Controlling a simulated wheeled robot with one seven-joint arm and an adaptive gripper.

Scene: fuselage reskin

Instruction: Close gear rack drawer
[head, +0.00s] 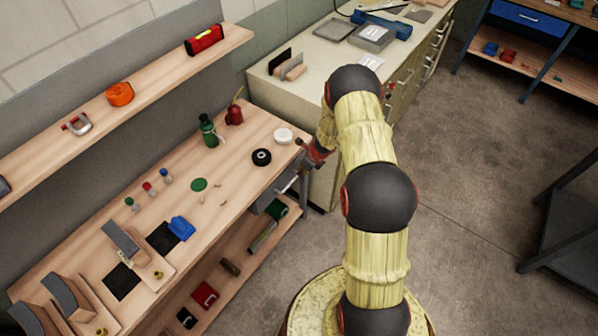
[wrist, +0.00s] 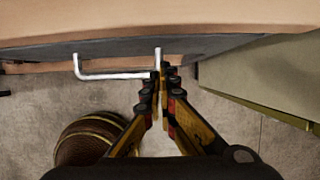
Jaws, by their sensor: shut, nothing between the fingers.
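The gear rack drawer (head: 268,197) is a dark grey unit under the right end of the wooden workbench, with a pale bar handle (head: 289,183). In the wrist view, the drawer (wrist: 215,45) shows as a dark strip below the wooden edge, and its bent metal handle (wrist: 110,76) juts toward me. My gripper (wrist: 163,75) is shut and empty, its tips beside the right end of the handle. I cannot tell whether they touch it. In the head view, my gripper is at the bench's right end, partly hidden by my arm. How far out the drawer sits is unclear.
The workbench top (head: 235,180) holds a green bottle (head: 208,131), a black tape roll (head: 261,157) and small parts. A cream cabinet (head: 290,95) stands close beyond its right end. A lower shelf (head: 235,275) holds tools. Open floor (head: 470,220) lies right of my arm.

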